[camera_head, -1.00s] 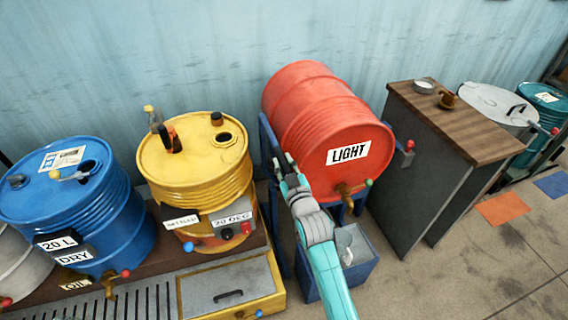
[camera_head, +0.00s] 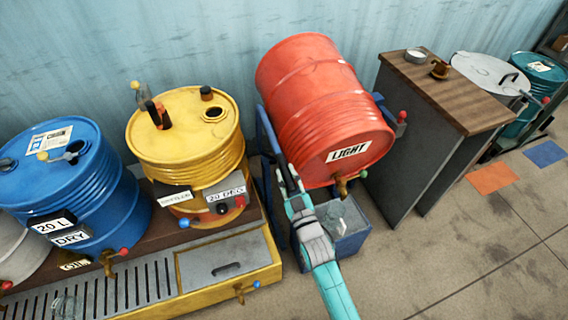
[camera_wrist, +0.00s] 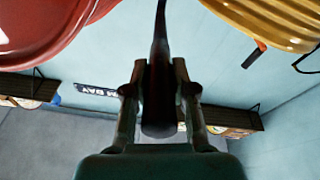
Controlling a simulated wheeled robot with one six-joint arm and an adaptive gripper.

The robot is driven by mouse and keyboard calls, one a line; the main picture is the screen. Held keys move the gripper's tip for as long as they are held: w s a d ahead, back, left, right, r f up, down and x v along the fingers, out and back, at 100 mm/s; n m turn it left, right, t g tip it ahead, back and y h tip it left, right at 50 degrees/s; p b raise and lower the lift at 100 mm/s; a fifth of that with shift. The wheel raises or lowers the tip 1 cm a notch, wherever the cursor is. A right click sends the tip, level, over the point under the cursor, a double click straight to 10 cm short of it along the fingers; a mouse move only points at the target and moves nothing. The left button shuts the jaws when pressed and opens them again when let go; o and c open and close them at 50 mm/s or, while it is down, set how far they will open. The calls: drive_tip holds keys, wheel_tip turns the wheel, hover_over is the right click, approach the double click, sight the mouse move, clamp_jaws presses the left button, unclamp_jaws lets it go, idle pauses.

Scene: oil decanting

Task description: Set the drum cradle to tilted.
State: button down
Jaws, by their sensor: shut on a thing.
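The red drum labelled LIGHT (camera_head: 325,105) lies in a blue drum cradle (camera_head: 268,145), its labelled front end dipping down toward the floor. A brass tap (camera_head: 342,186) hangs at the low front edge. My gripper (camera_head: 288,183) is at the left side of the cradle, close to the drum's front end. In the wrist view my gripper (camera_wrist: 160,95) is shut on a dark lever handle (camera_wrist: 158,115), which runs between the two fingers. The red drum (camera_wrist: 40,25) fills the upper left there. The lever's lower end and pivot are hidden.
A blue box (camera_head: 350,235) with a clear vessel stands below the tap. A yellow drum (camera_head: 185,125) and a blue drum (camera_head: 75,185) stand left behind a grated yellow tray (camera_head: 225,268). A wood-topped cabinet (camera_head: 440,90) stands right. Floor at lower right is clear.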

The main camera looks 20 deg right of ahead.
drive_tip(key=shift+s+f, duration=0.25)
drive_tip(key=shift+f, duration=0.3)
drive_tip(key=c, duration=1)
unclamp_jaws()
drive_tip(key=shift+o, duration=0.3)
drive_tip(key=shift+r, duration=0.2)
drive_tip(key=v, duration=1.2)
